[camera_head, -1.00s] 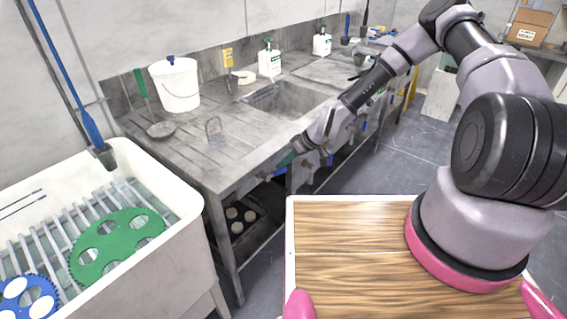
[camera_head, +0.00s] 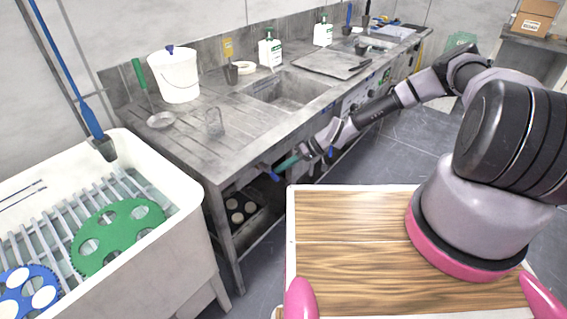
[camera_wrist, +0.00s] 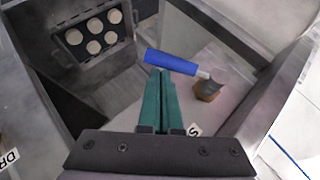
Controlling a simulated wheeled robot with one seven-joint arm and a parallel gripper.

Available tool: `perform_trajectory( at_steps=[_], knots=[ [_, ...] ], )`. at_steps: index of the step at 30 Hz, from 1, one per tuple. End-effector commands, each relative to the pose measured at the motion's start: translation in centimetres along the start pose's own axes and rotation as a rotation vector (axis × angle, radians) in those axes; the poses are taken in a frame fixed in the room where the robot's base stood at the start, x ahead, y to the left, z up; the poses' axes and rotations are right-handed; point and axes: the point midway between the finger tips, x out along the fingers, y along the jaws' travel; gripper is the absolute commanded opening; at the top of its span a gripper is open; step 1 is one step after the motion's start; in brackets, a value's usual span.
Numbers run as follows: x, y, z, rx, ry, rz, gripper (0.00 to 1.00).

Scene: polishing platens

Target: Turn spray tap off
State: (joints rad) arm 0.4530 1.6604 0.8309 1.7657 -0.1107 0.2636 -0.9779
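The spray tap has a blue lever handle (camera_wrist: 171,62) on a metal stem and a brass-coloured body (camera_wrist: 208,88), in the wrist view. A label with an "S" (camera_wrist: 195,130) lies beside it, partly hidden by my gripper. In the head view the blue handle (camera_head: 269,173) shows under the bench's front edge. My gripper (camera_wrist: 161,72) has green fingers pressed together, with no object seen between them. Their tips are at the near edge of the handle, left of the tap body; I cannot tell whether they touch. The gripper also shows in the head view (camera_head: 284,163).
The steel bench (camera_head: 190,150) carries a white bucket (camera_head: 176,80), a sink (camera_head: 287,92) and bottles. A rack with white discs (camera_wrist: 92,38) sits under it. A white tub (camera_head: 180,225) with green and blue discs stands left. A "DR" label (camera_wrist: 8,158) shows at lower left.

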Motion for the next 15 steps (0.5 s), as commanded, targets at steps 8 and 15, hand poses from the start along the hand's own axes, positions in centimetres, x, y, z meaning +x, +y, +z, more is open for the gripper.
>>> perform_trajectory(
  at_steps=[8,15],
  knots=[
    [1.6,0.3,1.1,0.0,-0.001,0.0,0.0],
    [2.6,0.2,1.7,-0.001,0.0,0.001,0.0]
  ],
)
